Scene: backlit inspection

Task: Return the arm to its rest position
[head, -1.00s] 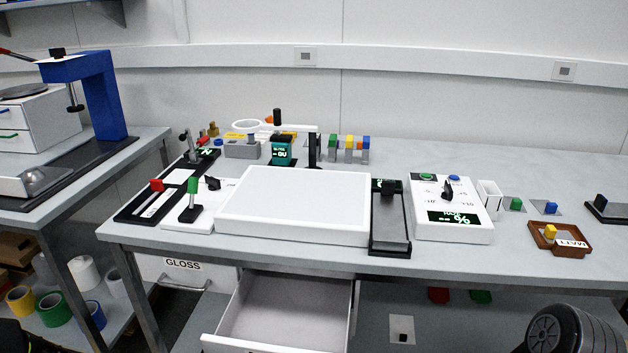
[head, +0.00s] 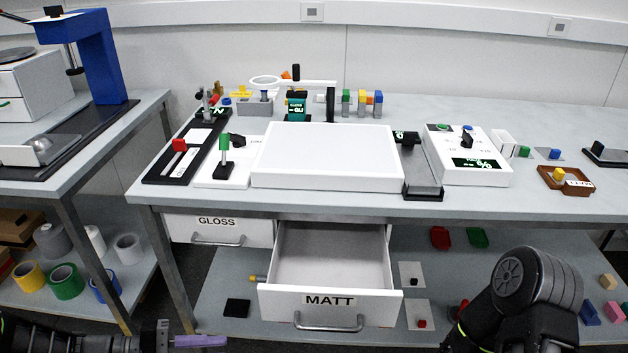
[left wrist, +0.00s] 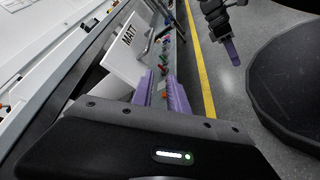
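My left gripper (head: 200,341) reaches in at the bottom left of the head view, low in front of the bench. In the left wrist view its two purple fingers (left wrist: 161,95) stand apart with nothing between them. My right arm (head: 525,290) shows at the bottom right of the head view; its gripper is out of that view. The left wrist view shows the right gripper (left wrist: 232,52) over the floor, its purple fingers seen as one shape, so its opening is unclear.
The MATT drawer (head: 330,300) is pulled out and looks empty; it also shows in the left wrist view (left wrist: 128,40). The GLOSS drawer (head: 217,226) is shut. A white light panel (head: 325,155) lies on the bench. A lower shelf holds small trays and blocks.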

